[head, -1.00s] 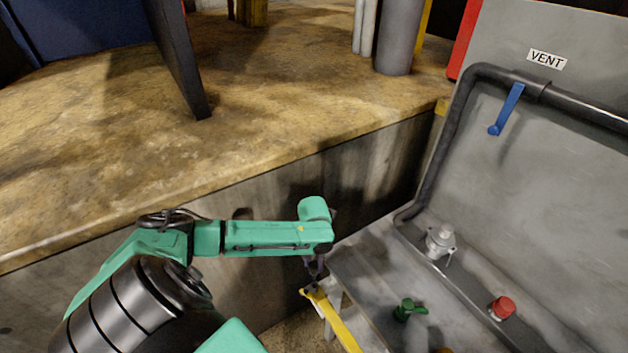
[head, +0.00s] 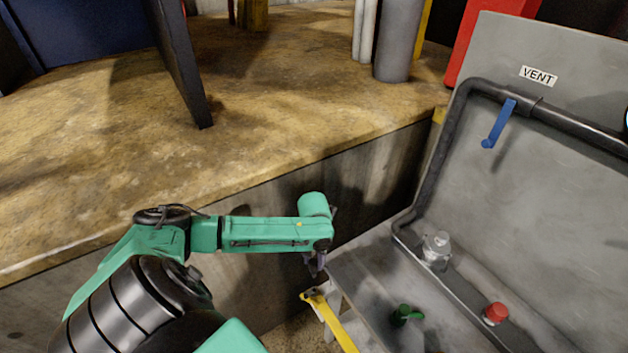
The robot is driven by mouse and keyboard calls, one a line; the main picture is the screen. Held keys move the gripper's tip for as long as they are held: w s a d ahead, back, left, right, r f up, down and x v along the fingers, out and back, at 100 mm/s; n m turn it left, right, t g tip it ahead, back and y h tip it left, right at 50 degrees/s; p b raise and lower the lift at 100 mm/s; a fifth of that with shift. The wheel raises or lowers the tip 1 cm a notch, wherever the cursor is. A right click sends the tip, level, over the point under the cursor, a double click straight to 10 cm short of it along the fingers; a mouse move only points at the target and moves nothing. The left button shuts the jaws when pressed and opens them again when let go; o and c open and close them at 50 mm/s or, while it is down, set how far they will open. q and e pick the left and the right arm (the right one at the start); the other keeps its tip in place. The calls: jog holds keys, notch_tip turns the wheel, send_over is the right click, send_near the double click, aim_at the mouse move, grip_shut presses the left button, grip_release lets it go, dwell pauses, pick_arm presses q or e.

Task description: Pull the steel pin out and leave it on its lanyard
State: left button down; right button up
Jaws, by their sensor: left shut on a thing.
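My left gripper (head: 315,266) points down just above the upper end of a yellow lever (head: 330,318), left of the grey machine. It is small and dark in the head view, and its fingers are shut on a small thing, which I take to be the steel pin. The pin itself and its lanyard cannot be made out at this size. A thin gap shows between the fingertips and the yellow lever. My right gripper is not in view.
The grey machine (head: 560,190) fills the right, with a blue vent handle (head: 497,124), a red button (head: 495,313), a green knob (head: 403,315) and a silver fitting (head: 436,248). A concrete ledge (head: 250,120) runs behind my arm.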

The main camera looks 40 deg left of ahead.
pick_arm(q)
jog(key=shift+r, duration=1.25)
jog(key=w+d+b, duration=0.3)
jog(key=w+d, duration=0.6)
jog(key=shift+w+d+b, duration=0.15)
jog(key=shift+b, duration=0.25)
dwell(1.0)
jog(key=shift+f, duration=0.1)
jog(key=shift+f, duration=0.35)
jog(key=shift+c, duration=2.2)
grip_release()
